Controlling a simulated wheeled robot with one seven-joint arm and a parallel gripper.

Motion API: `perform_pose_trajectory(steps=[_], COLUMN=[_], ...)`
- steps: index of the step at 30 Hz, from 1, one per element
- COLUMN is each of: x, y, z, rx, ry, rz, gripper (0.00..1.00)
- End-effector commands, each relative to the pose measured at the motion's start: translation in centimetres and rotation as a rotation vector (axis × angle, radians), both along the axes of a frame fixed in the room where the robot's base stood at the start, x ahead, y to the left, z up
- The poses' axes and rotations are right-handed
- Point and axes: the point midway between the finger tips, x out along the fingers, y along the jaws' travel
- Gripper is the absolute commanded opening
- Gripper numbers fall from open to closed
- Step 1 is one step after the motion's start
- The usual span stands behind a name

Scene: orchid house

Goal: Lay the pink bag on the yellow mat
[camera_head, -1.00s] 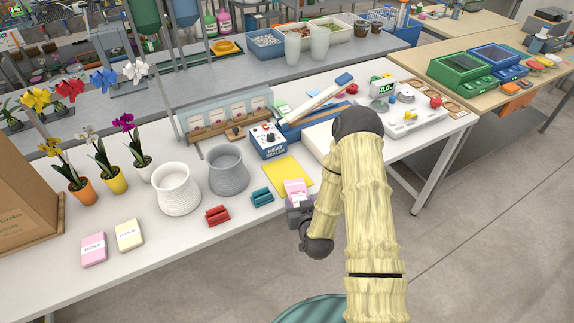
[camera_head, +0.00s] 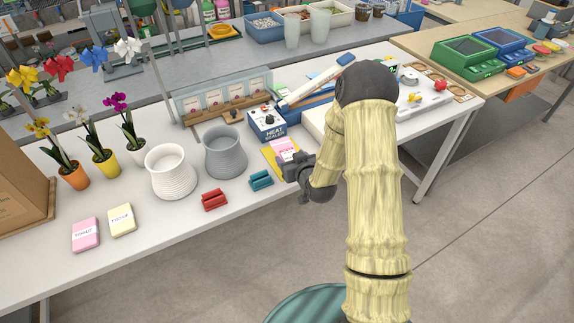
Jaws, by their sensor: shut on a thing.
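My gripper (camera_head: 291,162) is shut on a small pink bag (camera_head: 284,147) with a white label. The bag is over the yellow mat (camera_head: 269,155) on the white table. The mat is mostly hidden by the bag and my gripper. I cannot tell whether the bag touches the mat or is held just above it. Another pink pack (camera_head: 85,235) with a label lies at the front left, beside a cream pack (camera_head: 122,220).
Left of the mat are a teal clip (camera_head: 260,181), a red clip (camera_head: 214,200), a grey pot (camera_head: 225,152) and a white pot (camera_head: 170,172). The blue heat sealer (camera_head: 267,122) stands just behind the mat. Potted orchids stand further left.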

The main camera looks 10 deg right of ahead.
Motion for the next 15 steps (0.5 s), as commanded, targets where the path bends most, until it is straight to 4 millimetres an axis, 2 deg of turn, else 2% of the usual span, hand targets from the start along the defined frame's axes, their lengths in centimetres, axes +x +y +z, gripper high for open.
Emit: perform_pose_trajectory(steps=[1, 6, 9, 15], x=[1.3, 3.5, 3.9, 4.0], y=[-0.2, -0.8, -1.2, -1.2], z=[0.3, 3.1, 4.1, 4.6], rx=[-0.005, -0.004, -0.002, 0.002], ry=[-0.014, -0.009, -0.003, 0.001], rz=[0.027, 0.097, 0.112, 0.117], gripper=[0.41, 0.41, 0.41, 0.41])
